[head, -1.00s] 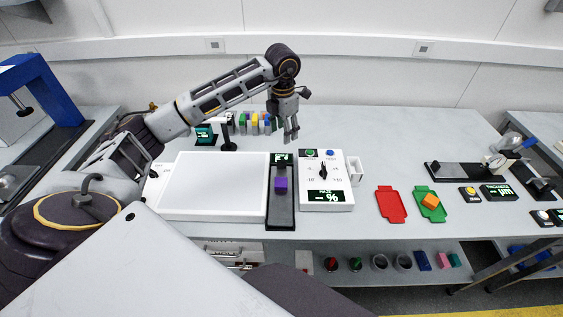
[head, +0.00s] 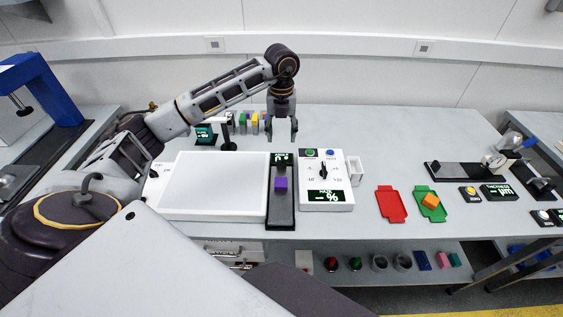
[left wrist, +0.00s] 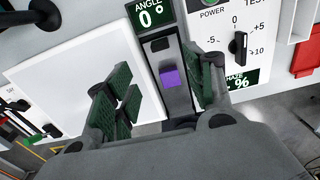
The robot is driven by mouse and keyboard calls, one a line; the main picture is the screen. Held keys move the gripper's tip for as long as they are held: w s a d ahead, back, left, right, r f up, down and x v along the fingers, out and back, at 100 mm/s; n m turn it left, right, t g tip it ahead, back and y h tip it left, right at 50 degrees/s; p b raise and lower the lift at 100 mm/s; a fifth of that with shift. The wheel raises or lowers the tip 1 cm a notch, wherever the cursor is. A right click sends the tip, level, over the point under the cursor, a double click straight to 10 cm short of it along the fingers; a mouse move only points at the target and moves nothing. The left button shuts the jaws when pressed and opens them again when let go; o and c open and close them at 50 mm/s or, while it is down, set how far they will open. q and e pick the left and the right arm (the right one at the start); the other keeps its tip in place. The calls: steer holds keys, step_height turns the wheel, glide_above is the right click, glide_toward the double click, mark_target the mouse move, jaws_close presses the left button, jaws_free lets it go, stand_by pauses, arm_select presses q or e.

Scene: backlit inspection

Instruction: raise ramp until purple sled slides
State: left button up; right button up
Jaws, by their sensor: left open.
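The purple sled (head: 281,184) is a small block resting on the dark narrow ramp (head: 281,215), which lies flat on the table. In the left wrist view the purple sled (left wrist: 169,77) sits on the ramp's strip, and the angle display (left wrist: 150,14) reads 0°. My left gripper (head: 281,139) is open and empty, pointing down above the table behind the ramp's far end. In the left wrist view its green-padded fingers (left wrist: 163,104) frame the ramp and sled from above without touching the sled. My right gripper is not seen.
A white panel (head: 214,211) lies left of the ramp. A white control box (head: 332,201) with a dial and buttons stands right of it. Colored blocks stand behind.

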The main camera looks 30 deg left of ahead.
mark_target(282, 160)
arm_select(q)
steer(key=shift+f, duration=0.15)
stand_by(0.3)
steer(key=shift+f+p, duration=0.8)
steer(key=shift+f, duration=6)
steer(key=shift+c, duration=0.3)
jaws_close()
